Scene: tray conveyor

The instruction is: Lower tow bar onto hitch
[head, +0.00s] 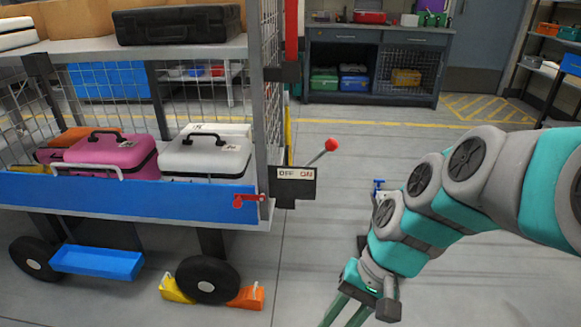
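My gripper (345,314) is at the bottom edge, right of the cart. Its two green fingers point down and left with a gap between them, but their tips are cut off by the frame. I cannot tell whether they hold anything. No tow bar or hitch can be clearly made out. A small blue part (378,187) shows behind my arm, which hides most of what is there; I cannot tell what it belongs to.
A wheeled cart (110,196) with pink and white cases stands at left. Orange and yellow chocks (246,298) flank its wheel (208,279). A red-knobbed lever (332,145) sticks out from its OFF/ON plate. A workbench (375,65) stands behind. The floor between is clear.

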